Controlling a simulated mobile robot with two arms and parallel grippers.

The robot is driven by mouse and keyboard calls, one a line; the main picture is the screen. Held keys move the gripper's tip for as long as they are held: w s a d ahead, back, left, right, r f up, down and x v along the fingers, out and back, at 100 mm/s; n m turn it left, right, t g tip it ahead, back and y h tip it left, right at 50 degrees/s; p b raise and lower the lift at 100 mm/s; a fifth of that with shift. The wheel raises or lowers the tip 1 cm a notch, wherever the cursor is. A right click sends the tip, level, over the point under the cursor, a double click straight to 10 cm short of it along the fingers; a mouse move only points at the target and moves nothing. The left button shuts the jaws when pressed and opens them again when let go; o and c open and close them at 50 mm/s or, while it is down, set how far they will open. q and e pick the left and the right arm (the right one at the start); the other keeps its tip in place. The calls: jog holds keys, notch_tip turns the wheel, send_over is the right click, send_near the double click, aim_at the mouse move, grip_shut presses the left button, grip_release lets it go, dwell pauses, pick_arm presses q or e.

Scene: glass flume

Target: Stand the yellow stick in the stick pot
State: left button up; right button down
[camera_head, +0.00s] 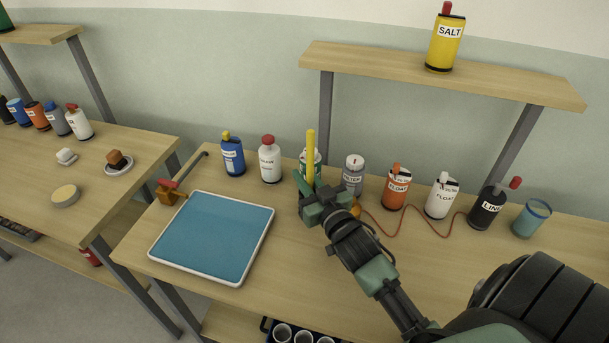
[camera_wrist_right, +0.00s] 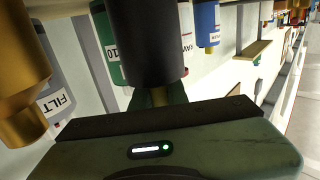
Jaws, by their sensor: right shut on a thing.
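The yellow stick (camera_head: 310,152) stands upright in my right gripper (camera_head: 309,190), which is shut on it above the back of the bench. Its lower end is hidden behind the gripper in the head view. In the right wrist view, a thick dark cylinder (camera_wrist_right: 150,42) sits at the fingers (camera_wrist_right: 157,97); it looks like the stick's lower part, but I cannot be sure. An open teal cup (camera_head: 531,219) at the far right of the bench looks like the stick pot; it has no label I can read. My left gripper is out of view.
Labelled bottles line the bench's back, including a grey one (camera_head: 353,175) and an orange one (camera_head: 395,187) close by. A brass weight (camera_wrist_right: 20,80) on an orange cord (camera_head: 420,233) lies beside my gripper. A blue tray (camera_head: 212,236) fills the front left.

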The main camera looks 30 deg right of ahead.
jog(key=shift+f, duration=0.15)
jog(key=c, duration=1.3)
grip_release()
jog(key=s, duration=0.2)
jog(key=s+b, duration=0.1)
jog(key=s, duration=0.4)
jog(key=shift+s+a, duration=0.4)
